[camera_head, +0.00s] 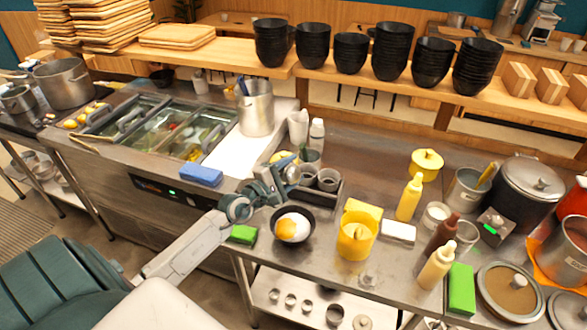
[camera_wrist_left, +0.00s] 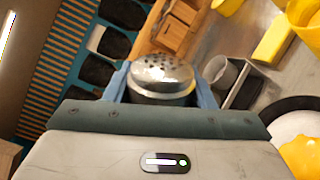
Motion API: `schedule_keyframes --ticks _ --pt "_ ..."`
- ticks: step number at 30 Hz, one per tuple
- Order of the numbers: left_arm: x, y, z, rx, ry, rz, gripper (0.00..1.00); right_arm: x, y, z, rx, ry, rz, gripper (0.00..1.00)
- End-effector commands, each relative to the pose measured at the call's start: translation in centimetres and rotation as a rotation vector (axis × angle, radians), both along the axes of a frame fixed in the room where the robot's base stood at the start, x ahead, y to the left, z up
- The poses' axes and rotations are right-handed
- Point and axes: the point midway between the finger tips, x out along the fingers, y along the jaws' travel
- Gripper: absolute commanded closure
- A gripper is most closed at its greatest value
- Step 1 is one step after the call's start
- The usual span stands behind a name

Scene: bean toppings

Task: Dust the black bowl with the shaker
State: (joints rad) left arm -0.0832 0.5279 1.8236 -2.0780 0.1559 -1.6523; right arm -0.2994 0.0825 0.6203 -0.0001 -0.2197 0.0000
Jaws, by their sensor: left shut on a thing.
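The black bowl (camera_head: 277,231) stands near the front edge of the steel counter, with a fried egg or similar white and yellow food (camera_head: 292,226) in it. Part of its dark rim also shows at the right of the left wrist view (camera_wrist_left: 268,104). My left gripper (camera_head: 286,178) is just behind and above the bowl in the head view. In the left wrist view, its blue fingers are shut on the shaker (camera_wrist_left: 162,78), which has a shiny domed metal top with holes. The shaker is hard to make out in the head view. My right gripper is not in view.
A yellow container (camera_head: 356,238) is close right of the bowl, a green sponge (camera_head: 243,234) close left. Yellow squeeze bottles (camera_head: 409,198) and pots crowd the right. Stacked black bowls (camera_head: 392,50) line the shelf.

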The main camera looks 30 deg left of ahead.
Motion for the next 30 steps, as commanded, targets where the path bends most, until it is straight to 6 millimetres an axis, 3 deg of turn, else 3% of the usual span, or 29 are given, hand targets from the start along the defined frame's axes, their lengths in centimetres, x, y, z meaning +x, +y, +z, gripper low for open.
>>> schedule_keyframes --ticks 8,10,20,30 --pt "0.1 0.6 -1.1 0.168 -0.034 0.0 0.57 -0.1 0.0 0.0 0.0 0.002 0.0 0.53" --pt "0.2 1.0 -2.7 0.283 -0.06 -0.001 0.57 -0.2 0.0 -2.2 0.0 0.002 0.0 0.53" --pt "0.2 0.8 -6.1 0.995 -0.21 -0.001 0.57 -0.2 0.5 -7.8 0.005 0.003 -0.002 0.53" --pt "0.0 0.1 -8.2 1.298 -0.273 0.0 0.57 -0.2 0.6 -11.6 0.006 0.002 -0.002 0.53"
